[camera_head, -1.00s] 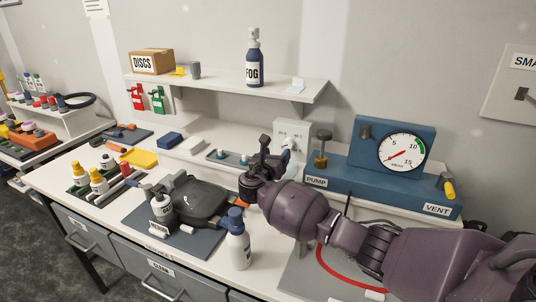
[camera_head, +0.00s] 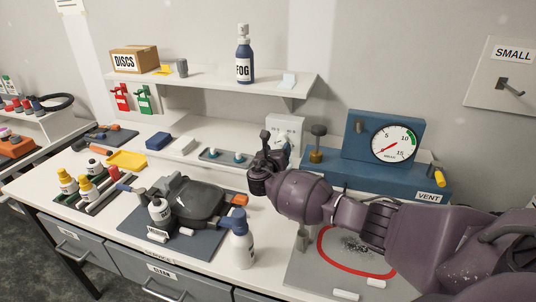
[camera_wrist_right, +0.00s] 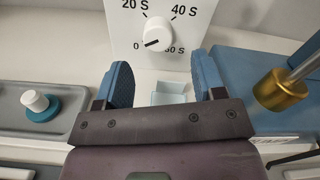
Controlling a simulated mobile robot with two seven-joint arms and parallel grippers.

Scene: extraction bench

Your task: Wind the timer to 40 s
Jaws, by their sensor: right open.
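The timer (camera_head: 287,126) is a pale box at the back of the bench, partly hidden behind my right gripper in the head view. In the right wrist view the timer face (camera_wrist_right: 123,30) shows marks for 0, 20 S, 40 S and 60 S, the last partly covered by the knob. Its white round knob (camera_wrist_right: 158,32) has a dark pointer line aimed lower left, near 0. My right gripper (camera_head: 268,147) is in front of the timer. In the wrist view its two blue fingers (camera_wrist_right: 163,72) are apart with the knob beyond their tips, not between them. My left gripper is not in view.
The blue pump unit (camera_head: 340,176) with its gauge (camera_head: 393,143) stands right of the timer, a brass valve (camera_wrist_right: 280,90) close to my right finger. A grey tray (camera_wrist_right: 70,107) with white-topped knobs lies left. A shelf (camera_head: 220,79) hangs above.

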